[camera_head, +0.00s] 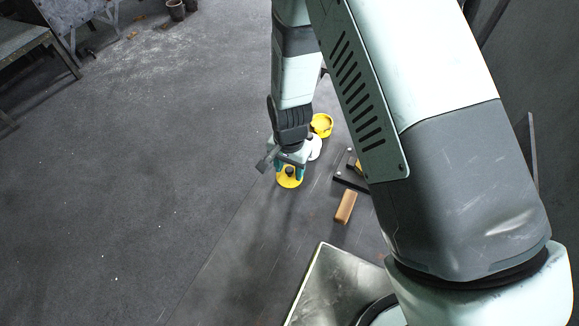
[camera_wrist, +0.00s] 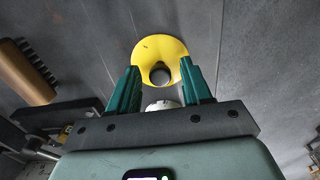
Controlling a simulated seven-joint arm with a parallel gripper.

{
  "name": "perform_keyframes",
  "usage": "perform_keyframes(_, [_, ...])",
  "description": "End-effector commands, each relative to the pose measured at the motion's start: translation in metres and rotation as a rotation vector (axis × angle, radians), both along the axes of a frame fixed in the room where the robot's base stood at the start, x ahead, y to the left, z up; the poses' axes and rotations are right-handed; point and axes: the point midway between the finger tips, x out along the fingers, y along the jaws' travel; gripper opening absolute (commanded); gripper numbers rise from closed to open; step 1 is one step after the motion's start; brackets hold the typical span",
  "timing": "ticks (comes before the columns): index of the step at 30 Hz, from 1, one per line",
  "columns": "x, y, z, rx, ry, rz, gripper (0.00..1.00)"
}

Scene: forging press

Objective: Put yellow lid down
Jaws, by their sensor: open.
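The yellow lid (camera_head: 289,182) is a round disc with a dark knob, below my gripper (camera_head: 291,168) near the table's left edge. In the wrist view the yellow lid (camera_wrist: 160,46) shows just past the fingertips, its dark knob between them. My gripper (camera_wrist: 160,84) has its two green fingers apart, one on each side of the knob, with a gap visible. I cannot tell whether the lid rests flat on the table.
A second yellow round item (camera_head: 321,124) and a white round item (camera_head: 314,148) stand behind my gripper. A wooden-backed brush (camera_head: 346,207) and a dark metal fixture (camera_head: 350,178) lie to the right. The dark table (camera_head: 258,235) is clear in front of the lid.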

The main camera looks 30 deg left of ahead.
Motion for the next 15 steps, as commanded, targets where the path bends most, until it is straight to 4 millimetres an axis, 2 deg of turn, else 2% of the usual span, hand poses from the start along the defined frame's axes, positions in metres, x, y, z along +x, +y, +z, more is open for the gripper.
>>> perform_keyframes(15, [0.001, 0.0, 0.099, 0.002, -0.003, 0.0, 0.49])
